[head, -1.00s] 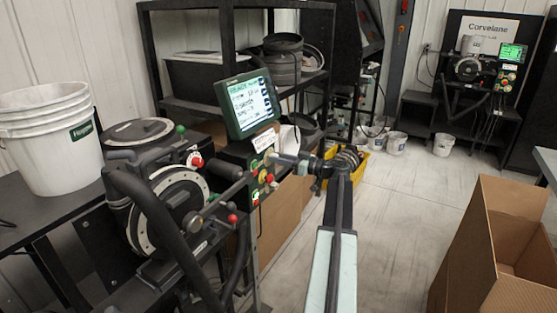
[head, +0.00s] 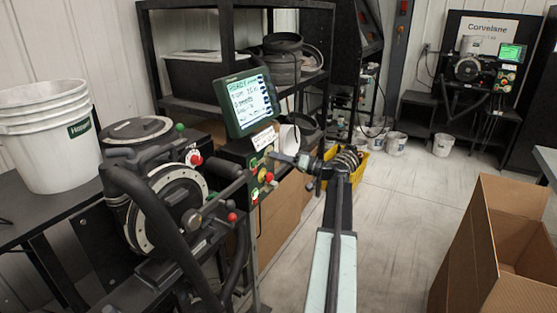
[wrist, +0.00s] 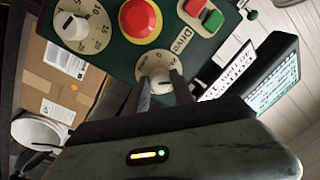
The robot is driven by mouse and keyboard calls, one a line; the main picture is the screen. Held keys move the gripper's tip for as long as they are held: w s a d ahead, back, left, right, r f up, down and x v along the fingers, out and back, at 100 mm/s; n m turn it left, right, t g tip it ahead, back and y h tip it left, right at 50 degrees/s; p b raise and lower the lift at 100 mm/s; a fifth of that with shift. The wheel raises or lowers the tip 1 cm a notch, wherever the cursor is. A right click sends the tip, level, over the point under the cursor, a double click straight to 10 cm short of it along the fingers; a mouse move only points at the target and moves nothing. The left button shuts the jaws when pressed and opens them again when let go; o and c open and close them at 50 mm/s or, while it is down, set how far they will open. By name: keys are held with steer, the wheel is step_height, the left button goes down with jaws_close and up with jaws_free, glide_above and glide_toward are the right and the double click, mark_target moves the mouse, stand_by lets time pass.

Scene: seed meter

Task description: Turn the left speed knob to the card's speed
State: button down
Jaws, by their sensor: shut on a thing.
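The green control panel (wrist: 115,62) fills the top of the wrist view and faces the arm in the head view (head: 238,152). My gripper (wrist: 161,92) is shut on a small pale knob (wrist: 159,72) beside the word "Drive", with one finger on each side. The knob's dial has small numbers, partly hidden by the fingers. A larger white knob (wrist: 74,27) with a numbered scale sits at the upper left of the wrist view. The white card (wrist: 228,72) is near the screen, and its writing is too slanted to read. In the head view my gripper (head: 278,157) meets the panel.
A red mushroom button (wrist: 140,18) and a green button (wrist: 212,20) are close to the held knob. The lit screen (head: 250,103) stands above the panel. The seed meter's round plate (head: 172,207) and hoses are left. An open cardboard box (head: 490,250) stands right.

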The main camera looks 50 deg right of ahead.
steer(key=m, duration=0.6)
steer(key=m+t+h, duration=0.1)
steer(key=m, duration=0.6)
steer(key=shift+a+h+b, duration=0.1)
steer(key=shift+h+b, duration=0.2)
steer(key=shift+b, duration=0.05)
steer(key=shift+m, duration=0.3)
steer(key=c, duration=1.1)
jaws_free()
steer(key=v, duration=0.8)
steer(key=shift+b, duration=0.3)
